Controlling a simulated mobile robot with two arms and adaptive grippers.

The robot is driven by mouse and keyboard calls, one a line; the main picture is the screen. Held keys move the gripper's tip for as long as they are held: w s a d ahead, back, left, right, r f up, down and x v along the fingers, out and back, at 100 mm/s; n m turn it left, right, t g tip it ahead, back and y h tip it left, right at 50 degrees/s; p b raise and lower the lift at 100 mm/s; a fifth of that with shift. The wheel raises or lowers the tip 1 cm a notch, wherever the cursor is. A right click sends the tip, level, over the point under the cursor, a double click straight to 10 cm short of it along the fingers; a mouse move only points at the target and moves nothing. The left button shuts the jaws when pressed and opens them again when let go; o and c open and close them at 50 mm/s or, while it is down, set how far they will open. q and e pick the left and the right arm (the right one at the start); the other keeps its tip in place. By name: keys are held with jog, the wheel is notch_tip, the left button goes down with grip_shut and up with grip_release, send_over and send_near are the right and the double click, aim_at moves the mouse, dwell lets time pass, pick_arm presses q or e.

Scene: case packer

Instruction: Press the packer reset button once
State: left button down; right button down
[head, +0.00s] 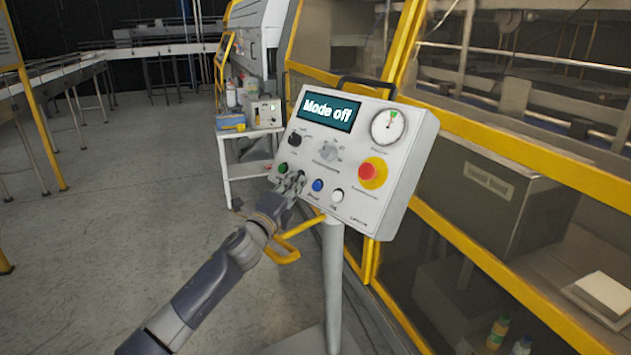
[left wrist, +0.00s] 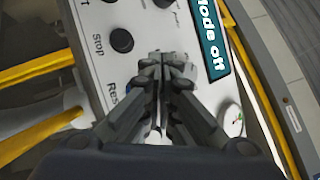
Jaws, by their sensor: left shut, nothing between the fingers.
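The packer control panel (head: 262,165) is a pale box on a post, tilted, with a display (head: 328,111) reading "Mode off". The blue reset button (head: 317,185) is in the lower row of the panel. My left gripper (head: 297,180) is shut and empty at the panel's face, just left of the blue button. In the left wrist view, my gripper (left wrist: 164,64) covers most of the reset button; part of its label shows beside the fingers. The black stop button (left wrist: 121,40) is clear there. I cannot tell whether the fingertips touch the panel. My right gripper is not in view.
Close to the blue button are a green button (head: 282,168) and a white button (head: 337,196). A red emergency stop (head: 371,171) on yellow sits to the right. A yellow-framed machine guard stands behind the panel. Open floor (head: 120,220) lies to the left.

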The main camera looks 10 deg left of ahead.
pick_arm(q)
jog(key=shift+s+a+r+p, duration=0.3)
jog(key=shift+s+r+p, duration=0.05)
jog(key=shift+s, duration=0.15)
jog(key=shift+s+a+r+p, duration=0.3)
jog(key=shift+s, duration=0.2)
